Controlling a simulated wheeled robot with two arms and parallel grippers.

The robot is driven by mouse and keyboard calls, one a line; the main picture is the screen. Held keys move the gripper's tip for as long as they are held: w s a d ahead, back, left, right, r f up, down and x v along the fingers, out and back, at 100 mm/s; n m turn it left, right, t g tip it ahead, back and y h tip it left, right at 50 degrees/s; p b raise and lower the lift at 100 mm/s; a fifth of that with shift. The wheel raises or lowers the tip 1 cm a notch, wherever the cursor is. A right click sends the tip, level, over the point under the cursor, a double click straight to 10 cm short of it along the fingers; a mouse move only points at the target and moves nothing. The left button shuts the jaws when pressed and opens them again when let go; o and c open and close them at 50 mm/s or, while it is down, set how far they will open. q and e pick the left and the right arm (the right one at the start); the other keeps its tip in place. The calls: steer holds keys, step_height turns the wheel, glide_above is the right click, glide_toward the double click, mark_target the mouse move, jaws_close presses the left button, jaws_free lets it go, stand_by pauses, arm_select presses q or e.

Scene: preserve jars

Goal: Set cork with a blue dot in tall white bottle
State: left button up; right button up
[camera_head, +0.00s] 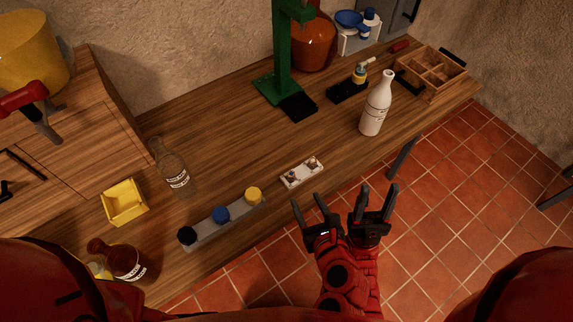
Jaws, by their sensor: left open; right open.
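The tall white bottle (376,108) stands upright on the right part of the wooden table, near its front edge. A small white holder (292,182) lies at the front edge, left of the bottle, with small brown pieces on it that look like corks. They are too small to tell whether one has a blue dot. My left gripper (308,207) is open and empty, in front of the table edge and just below the holder. My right gripper (374,202) is open and empty close beside it, below the white bottle.
A grey rail (207,230) bears black, blue and yellow round pieces. A clear bottle (172,168) and yellow tray (124,203) are left; a brown bottle (124,262) is lower left. A green stand (283,60) and wooden crate (430,73) stand behind. Mid-table is clear.

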arm_select(q)
steer(key=b, duration=0.2)
glide_toward(290, 172)
steer(key=x, duration=0.3)
steer(key=shift+d+f, duration=0.1)
steer(key=shift+f, duration=0.05)
steer(key=p+x, duration=0.1)
steer(key=x, duration=0.2)
steer(key=shift+w, duration=0.1)
steer(key=shift+w+f, duration=0.1)
steer(key=shift+w, duration=0.35)
steer(key=p+x, duration=0.1)
steer(key=x, duration=0.1)
steer(key=p+x, duration=0.1)
steer(key=x, duration=0.1)
steer(key=shift+a+f, duration=0.2)
steer(key=shift+a, duration=0.1)
steer(key=shift+w+f, duration=0.3)
steer(key=shift+w, duration=0.2)
jaws_close()
